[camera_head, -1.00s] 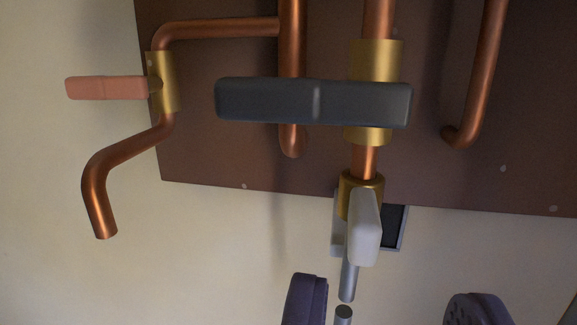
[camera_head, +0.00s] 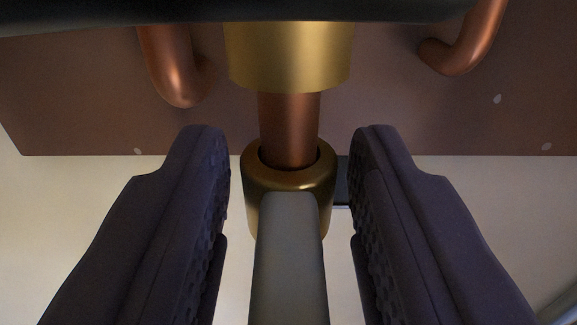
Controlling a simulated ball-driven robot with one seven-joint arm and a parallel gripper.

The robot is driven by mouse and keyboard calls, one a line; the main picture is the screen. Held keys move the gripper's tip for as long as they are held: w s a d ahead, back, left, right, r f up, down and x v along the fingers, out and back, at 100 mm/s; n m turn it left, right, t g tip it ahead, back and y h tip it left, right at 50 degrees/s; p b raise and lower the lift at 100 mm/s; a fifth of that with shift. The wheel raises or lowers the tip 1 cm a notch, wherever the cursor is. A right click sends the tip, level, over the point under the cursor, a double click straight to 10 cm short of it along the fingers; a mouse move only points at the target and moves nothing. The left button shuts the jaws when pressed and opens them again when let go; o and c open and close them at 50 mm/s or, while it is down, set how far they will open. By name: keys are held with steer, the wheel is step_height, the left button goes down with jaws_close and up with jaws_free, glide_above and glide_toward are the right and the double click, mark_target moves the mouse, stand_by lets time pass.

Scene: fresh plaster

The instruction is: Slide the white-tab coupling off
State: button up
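The coupling is a brass ring (camera_head: 258,188) around the lower end of the copper pipe (camera_head: 288,130). Its tab (camera_head: 288,262), white in the earlier view and shaded grey now, points toward me from the front of the ring. My gripper (camera_head: 291,145) is open, with one dark purple finger on each side of the coupling and tab. A gap shows between each finger and the tab, so neither finger touches it. The tab hides the lower front of the ring.
A larger brass fitting (camera_head: 290,58) sits on the same pipe above, with a dark handle (camera_head: 240,10) across the top. Copper pipe bends stand at left (camera_head: 178,70) and right (camera_head: 455,55). A brown board (camera_head: 90,110) is behind; pale wall (camera_head: 60,200) lies below.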

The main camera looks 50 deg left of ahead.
mark_target(289, 313)
jaws_close()
step_height(289, 313, down, 5)
steer(key=b, duration=0.4)
steer(key=shift+r, duration=0.2)
steer(key=shift+o, duration=0.4)
jaws_free()
steer(key=shift+s+d, duration=0.1)
